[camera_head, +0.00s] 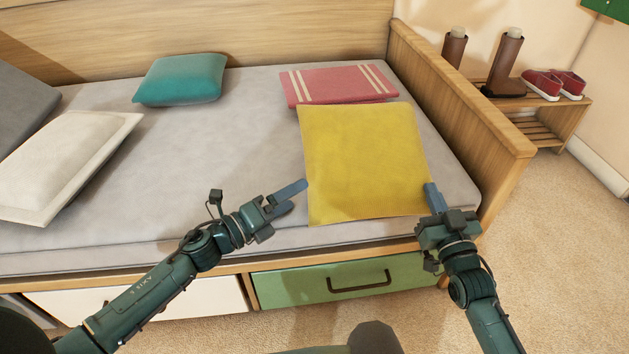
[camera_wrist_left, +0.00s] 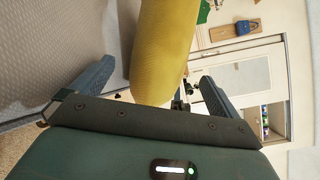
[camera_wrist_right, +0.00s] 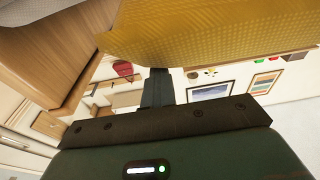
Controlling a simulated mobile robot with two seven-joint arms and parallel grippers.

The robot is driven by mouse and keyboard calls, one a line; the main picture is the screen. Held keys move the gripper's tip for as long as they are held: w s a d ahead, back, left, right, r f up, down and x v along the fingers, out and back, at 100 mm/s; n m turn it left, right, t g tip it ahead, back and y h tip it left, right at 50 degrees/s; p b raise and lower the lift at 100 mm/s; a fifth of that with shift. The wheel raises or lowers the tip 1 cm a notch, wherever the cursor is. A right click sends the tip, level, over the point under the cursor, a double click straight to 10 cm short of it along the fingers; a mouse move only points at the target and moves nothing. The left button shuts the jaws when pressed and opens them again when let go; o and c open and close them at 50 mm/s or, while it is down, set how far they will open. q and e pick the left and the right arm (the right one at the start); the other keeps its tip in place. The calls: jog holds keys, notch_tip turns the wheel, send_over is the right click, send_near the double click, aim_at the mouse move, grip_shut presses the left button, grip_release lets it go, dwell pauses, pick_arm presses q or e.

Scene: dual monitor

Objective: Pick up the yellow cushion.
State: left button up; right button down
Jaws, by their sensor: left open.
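The yellow cushion (camera_head: 363,165) is near the right end of the bed, its broad face towards me. I cannot tell whether it rests fully on the mattress. My right gripper (camera_head: 431,190) is at its lower right edge. In the right wrist view, its fingers (camera_wrist_right: 157,85) are together and meet the edge of the cushion (camera_wrist_right: 220,35), which hides their tips. My left gripper (camera_head: 290,198) is open and empty, just left of the cushion's lower left side. In the left wrist view, the cushion (camera_wrist_left: 162,50) shows beyond and between the spread fingers (camera_wrist_left: 150,90).
The grey mattress (camera_head: 245,130) also holds a teal cushion (camera_head: 180,79), a pink striped cushion (camera_head: 338,84) and a white cushion (camera_head: 62,162). A wooden armrest (camera_head: 465,100) stands close to my right gripper. A green drawer (camera_head: 340,283) is below. The middle of the mattress is clear.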

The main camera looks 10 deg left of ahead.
aim_at(316, 184)
pick_arm(q)
jog(key=x, duration=0.7)
jog(key=shift+w+d+r, duration=0.1)
jog(key=shift+w+d, duration=0.05)
pick_arm(e)
jog(key=shift+s+f, duration=0.1)
jog(key=shift+f, duration=0.5)
pick_arm(q)
jog(key=c, duration=1.1)
pick_arm(e)
jog(key=shift+r, duration=0.8)
jog(key=v, duration=1.2)
jog(key=shift+r, duration=0.15)
